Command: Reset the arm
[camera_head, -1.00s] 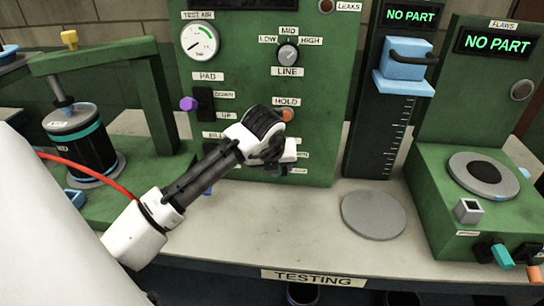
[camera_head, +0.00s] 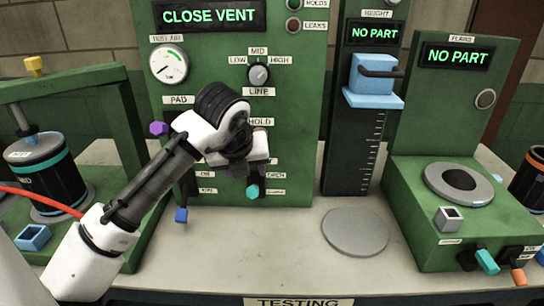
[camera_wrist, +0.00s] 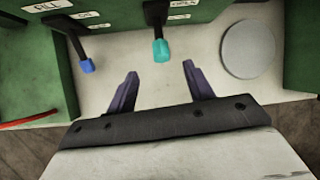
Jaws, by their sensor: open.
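My arm reaches up from the lower left in the head view, with its wrist in front of the green test panel (camera_head: 290,70). My gripper (camera_wrist: 160,78) shows in the wrist view with its two dark fingers spread apart and nothing between them. It is above the pale bench top (camera_wrist: 150,105). Ahead of the fingers are a teal-tipped lever (camera_wrist: 161,50) and a blue-tipped lever (camera_wrist: 87,66), both apart from the fingers. In the head view my fingers are hard to make out, and the wrist covers part of the panel around the HOLD label.
The panel display (camera_head: 210,16) reads CLOSE VENT. A grey disc (camera_head: 356,232) lies on the bench before the height gauge (camera_head: 372,85). A green flaw tester (camera_head: 470,200) stands right. A press with a black canister (camera_head: 45,172) stands left. Bare bench lies in front.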

